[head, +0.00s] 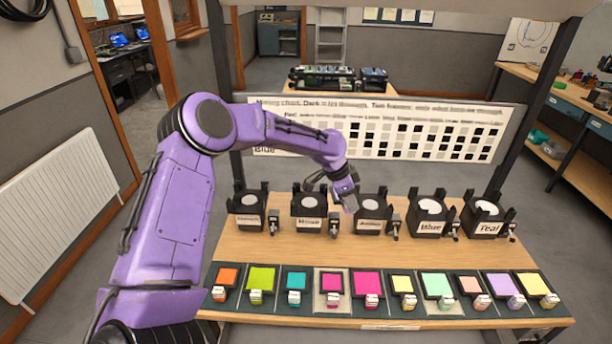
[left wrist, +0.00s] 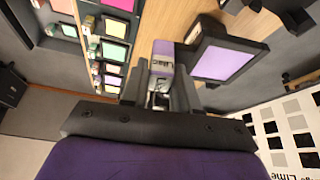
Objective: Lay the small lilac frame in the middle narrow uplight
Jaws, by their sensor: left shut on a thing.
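My left gripper (head: 346,196) is shut on the pale tab (left wrist: 162,62), labelled Lilac, of the small lilac frame. The frame (left wrist: 222,62) is a lilac square in a black border, beyond the fingers in the left wrist view. In the head view the frame is hard to make out behind the gripper. Five black uplights stand in a row on the wooden table. The middle uplight (head: 371,225) is just right of my gripper, with a pale disc on top. Whether the frame touches any uplight cannot be told. My right gripper is not in view.
Other uplights stand close on both sides, such as the second one (head: 309,222) and the Blue one (head: 430,227). A rack of coloured frames (head: 384,308) runs along the front edge, with a larger lilac frame (head: 506,283) in it. A chart board (head: 400,142) stands behind.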

